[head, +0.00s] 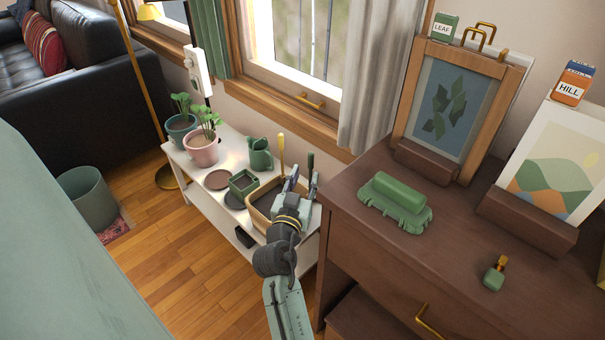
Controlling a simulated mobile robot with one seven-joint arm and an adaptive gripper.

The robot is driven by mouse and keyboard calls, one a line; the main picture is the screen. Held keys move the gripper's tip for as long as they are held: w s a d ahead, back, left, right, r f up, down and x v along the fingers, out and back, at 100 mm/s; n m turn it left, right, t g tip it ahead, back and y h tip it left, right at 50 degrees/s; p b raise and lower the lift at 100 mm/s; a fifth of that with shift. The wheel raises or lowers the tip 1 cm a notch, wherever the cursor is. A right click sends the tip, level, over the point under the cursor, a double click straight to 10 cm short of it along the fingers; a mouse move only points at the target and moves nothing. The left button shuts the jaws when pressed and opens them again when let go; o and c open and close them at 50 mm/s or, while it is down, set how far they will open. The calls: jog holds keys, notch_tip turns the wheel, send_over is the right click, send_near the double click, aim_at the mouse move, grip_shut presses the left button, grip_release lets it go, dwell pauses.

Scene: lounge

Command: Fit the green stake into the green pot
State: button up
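My gripper (304,180) reaches over the wooden tray at the right end of the low white bench. Its two fingers look spread apart, with nothing clearly between them. A yellow stick (281,148) stands up just left of the fingers, and a dark greenish upright piece (310,159) shows behind the right finger. I cannot tell if either is the green stake. A small square green pot (243,184) stands on the bench left of the tray. A rounder teal-green pot (181,134) with a plant stands at the bench's far left end.
The bench (215,201) also holds a pink potted plant (202,153), a green watering can (260,155) and round saucers (217,180). The wooden tray (257,218) is partly hidden by my arm. A brown dresser (372,245) stands close on the right.

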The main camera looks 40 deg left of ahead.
aim_at(310, 163)
jog(key=shift+x, duration=3.8)
grip_shut()
